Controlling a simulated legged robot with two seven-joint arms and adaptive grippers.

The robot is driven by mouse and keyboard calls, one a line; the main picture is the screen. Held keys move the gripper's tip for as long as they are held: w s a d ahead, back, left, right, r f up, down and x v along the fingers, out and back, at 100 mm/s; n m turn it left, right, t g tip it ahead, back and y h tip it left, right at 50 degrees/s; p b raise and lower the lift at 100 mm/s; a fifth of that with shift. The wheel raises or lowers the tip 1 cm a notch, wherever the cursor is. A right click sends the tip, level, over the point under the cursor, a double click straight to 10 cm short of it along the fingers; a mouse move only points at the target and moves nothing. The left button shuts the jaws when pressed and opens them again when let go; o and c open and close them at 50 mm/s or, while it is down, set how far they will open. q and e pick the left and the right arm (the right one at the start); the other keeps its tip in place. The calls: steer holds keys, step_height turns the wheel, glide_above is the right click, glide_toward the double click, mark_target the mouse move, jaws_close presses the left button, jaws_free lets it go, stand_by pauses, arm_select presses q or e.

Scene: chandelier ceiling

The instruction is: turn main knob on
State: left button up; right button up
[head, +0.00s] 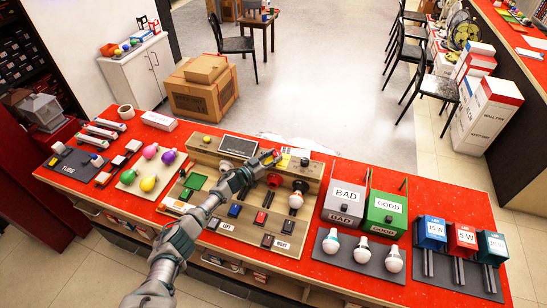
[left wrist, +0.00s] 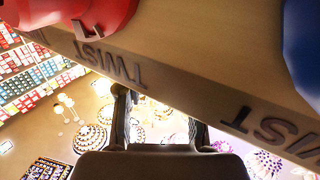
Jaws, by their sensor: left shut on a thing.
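A wooden test panel (head: 235,168) stands on the red counter, with sockets, buttons and a bulb on it. In the left wrist view the two fingers (left wrist: 162,122) stand apart below the panel's edge, marked TWIST (left wrist: 110,65). A red part (left wrist: 80,15) and a blue part (left wrist: 302,45) show above. Which way the knob points cannot be told. My right gripper is not in view.
Grey BAD (head: 343,203) and green GOOD (head: 386,212) boxes stand right of the panel. Coloured bulbs (head: 150,151) lie to the left. Blue, red and teal boxes (head: 462,238) stand at the right end.

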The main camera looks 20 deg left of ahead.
arm_select(q)
steer(key=shift+a, duration=0.1)
steer(key=o, duration=1.2)
steer(key=shift+f, duration=0.1)
steer(key=shift+c, duration=0.2)
steer(key=v, duration=1.2)
steer(key=shift+f, duration=0.1)
